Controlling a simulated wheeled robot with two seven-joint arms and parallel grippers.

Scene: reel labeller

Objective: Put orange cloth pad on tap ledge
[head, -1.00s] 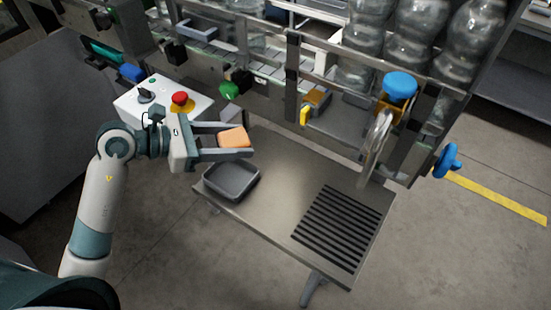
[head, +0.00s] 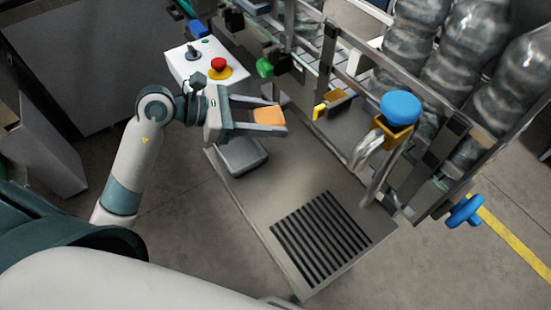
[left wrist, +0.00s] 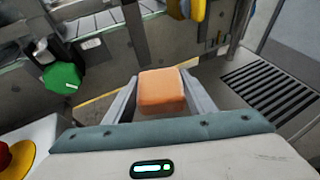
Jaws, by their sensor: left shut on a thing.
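The orange cloth pad (head: 268,116) is a small soft-edged block between the fingers of my left gripper (head: 281,116). The gripper is shut on it and holds it in the air above the steel table. The left wrist view shows the pad (left wrist: 161,91) squarely between both fingers. A tap with a blue knob (head: 400,107), a yellow body and a bent metal spout (head: 372,160) stands to the right of the gripper, well apart from it. I cannot tell which surface is the tap ledge. My right gripper is not in view.
A grey tray (head: 243,158) sits on the steel table (head: 245,196), just below the gripper. A black slatted grate (head: 320,238) lies at the table's near end. A control box with a red button (head: 218,64) is behind the gripper.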

